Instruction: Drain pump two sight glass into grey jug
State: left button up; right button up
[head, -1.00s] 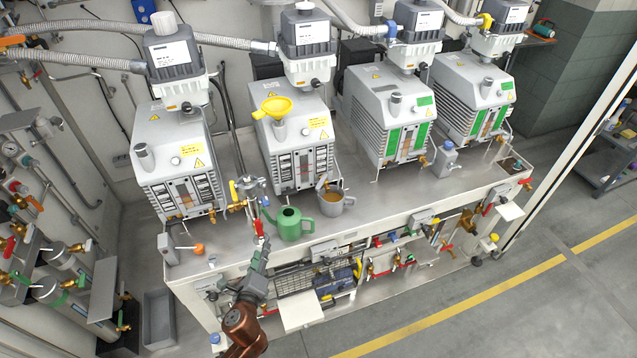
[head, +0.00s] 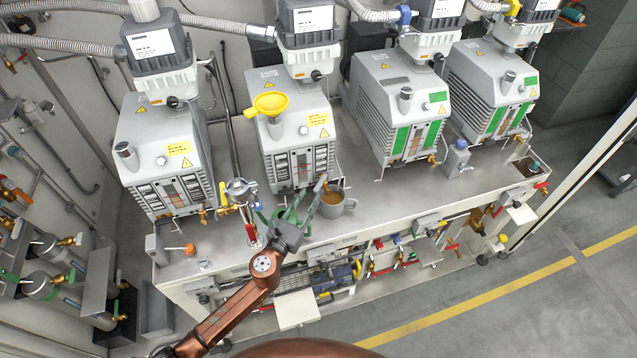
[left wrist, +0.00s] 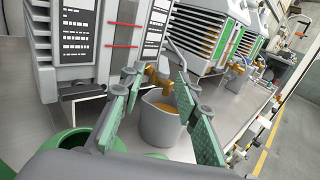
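Pump two (head: 297,140) is the second grey pump from the left, with a narrow sight glass (head: 303,170) low on its front. The grey jug (head: 345,207) stands upright on the bench at the pump's front right corner and holds amber liquid. In the left wrist view the jug (left wrist: 160,124) is ahead, seen between my fingers, under a brass drain cock (left wrist: 158,76). My left gripper (head: 300,199) is open and empty, its fingers pointing towards the pump, just left of the jug. It also shows in the left wrist view (left wrist: 157,88). My right gripper is not in view.
A green watering can (head: 272,222) is beside and partly behind my left gripper; its rim shows in the left wrist view (left wrist: 70,142). A yellow funnel (head: 270,103) sits on pump two. Valves with red handles (head: 250,232) stand left.

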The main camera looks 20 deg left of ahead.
aim_at(317, 189)
pick_arm(q)
jog(key=w, duration=0.1)
jog(key=w+d, duration=0.1)
jog(key=w, duration=0.3)
jog(key=shift+d+f, duration=0.2)
jog(key=shift+d, duration=0.05)
jog(key=shift+w+d+r+b, duration=0.1)
jog(key=shift+w+b, duration=0.2)
jog(key=shift+w, duration=0.4)
jog(key=shift+s, duration=0.1)
jog(key=shift+c, duration=0.2)
grip_shut()
